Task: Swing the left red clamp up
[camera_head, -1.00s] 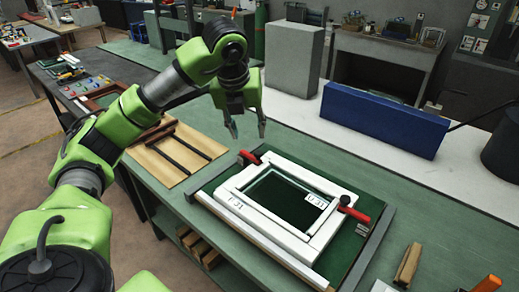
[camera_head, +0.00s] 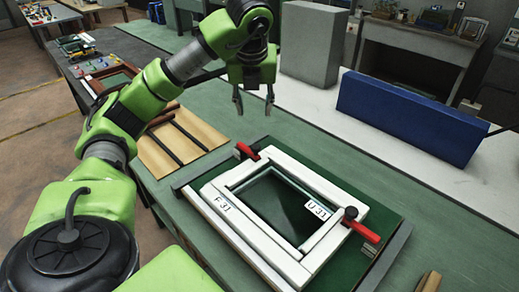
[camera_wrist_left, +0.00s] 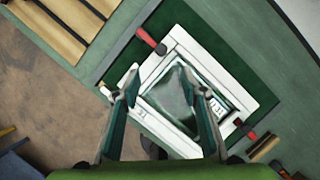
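The left red clamp (camera_head: 247,151) sits at the back left corner of a white frame (camera_head: 225,222), with its handle lying low. In the left wrist view the red clamp handle (camera_wrist_left: 146,38) shows above the frame (camera_wrist_left: 205,60). A second red clamp (camera_head: 361,230) sits at the frame's right corner. My left gripper (camera_head: 255,105) hangs open and empty above the bench, behind the left clamp and apart from it. In the left wrist view its two fingers (camera_wrist_left: 161,95) are spread over the frame. My right gripper is not in view.
The frame lies on a green board (camera_head: 381,206) on the green bench. A brown panel with dark bars (camera_head: 180,140) lies to the left. A grey block (camera_head: 310,52) and a blue box (camera_head: 408,117) stand behind. A wooden block (camera_head: 430,282) is at the front right.

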